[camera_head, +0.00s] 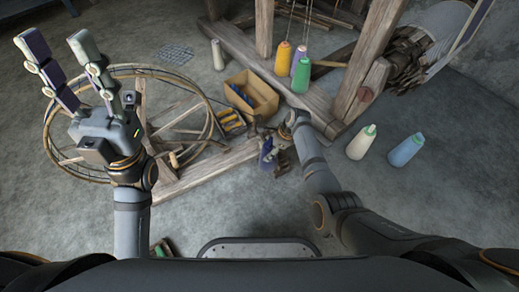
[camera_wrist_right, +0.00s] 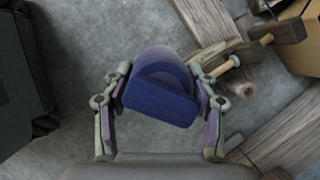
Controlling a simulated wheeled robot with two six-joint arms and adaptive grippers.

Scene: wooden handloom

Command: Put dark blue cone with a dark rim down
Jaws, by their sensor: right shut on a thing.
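The dark blue cone (camera_wrist_right: 160,98) is between the two fingers of my right gripper (camera_wrist_right: 161,82) in the right wrist view, its wide dark blue end facing the camera. In the head view only a small part of the cone (camera_head: 265,154) shows beside my right gripper (camera_head: 272,155), near the wooden frame's lower beam. The right gripper is shut on the cone. I cannot tell whether the cone touches the floor. My left gripper (camera_head: 57,42) is raised at the upper left, fingers apart and empty.
A spoked wooden wheel (camera_head: 210,120) lies left of centre. A cardboard box (camera_head: 262,95) stands near the loom beam. Pale (camera_head: 361,143) and light blue (camera_head: 405,150) cones stand on the floor at right.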

